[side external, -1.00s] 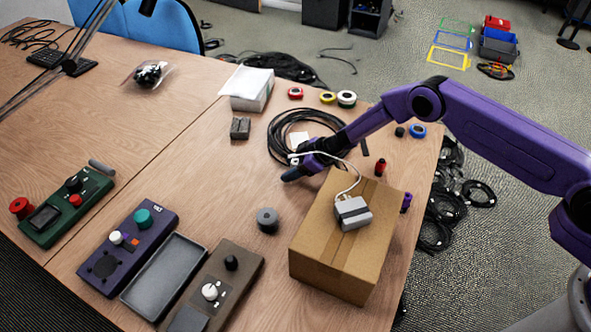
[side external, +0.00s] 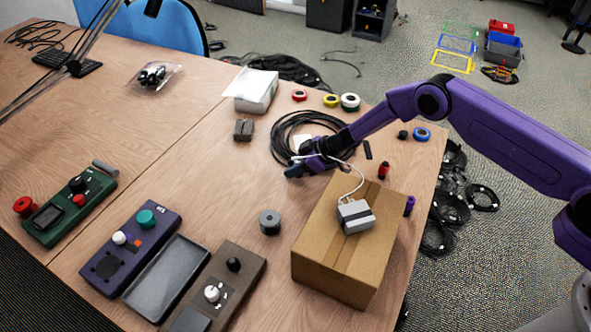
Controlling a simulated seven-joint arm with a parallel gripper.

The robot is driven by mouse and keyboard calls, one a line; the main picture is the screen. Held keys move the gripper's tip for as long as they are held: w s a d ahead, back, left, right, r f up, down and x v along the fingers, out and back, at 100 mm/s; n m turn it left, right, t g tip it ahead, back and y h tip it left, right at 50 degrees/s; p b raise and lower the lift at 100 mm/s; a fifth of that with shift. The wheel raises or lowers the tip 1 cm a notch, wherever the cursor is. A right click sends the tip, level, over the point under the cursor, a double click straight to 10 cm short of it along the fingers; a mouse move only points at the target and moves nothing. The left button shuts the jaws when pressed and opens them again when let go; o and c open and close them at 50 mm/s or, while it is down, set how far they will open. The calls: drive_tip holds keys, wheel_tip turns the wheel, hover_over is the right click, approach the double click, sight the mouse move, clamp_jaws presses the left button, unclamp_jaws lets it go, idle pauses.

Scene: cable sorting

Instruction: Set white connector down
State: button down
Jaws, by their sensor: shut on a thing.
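My gripper (side external: 296,170) is at the end of the purple arm, beside the coil of black cable (side external: 283,134) and past the far left corner of the cardboard box. It is shut on the white connector (side external: 297,158), which is small and mostly hidden by the fingers. A white cable (side external: 345,163) runs from there over the gripper to the grey-white adapter block (side external: 355,216) on top of the box (side external: 331,258). I cannot tell whether the connector touches the table.
A grey cylinder (side external: 269,222) stands left of the box. Control panels (side external: 130,247) and a dark tray (side external: 166,279) lie at the front left. Tape rolls (side external: 350,101) and a white stack (side external: 251,90) are at the back. The wooden table (side external: 195,165) is clear left of the gripper.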

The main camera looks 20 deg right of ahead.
wheel_tip(320, 180, up, 8)
drive_tip(key=s+a+f+n+g, duration=0.2)
drive_tip(key=s+f+n, duration=0.1)
drive_tip(key=s+a+f+n+g+y, duration=0.1)
drive_tip(key=s, duration=0.1)
drive_tip(key=shift+s+a+f+n+g, duration=0.2)
drive_tip(key=shift+s+a+n+g, duration=0.1)
drive_tip(key=shift+n, duration=0.1)
drive_tip(key=shift+w+f, duration=0.1)
drive_tip(key=shift+f, duration=2.3)
drive_tip(key=shift+f, duration=0.15)
drive_tip(key=c, duration=0.8)
unclamp_jaws()
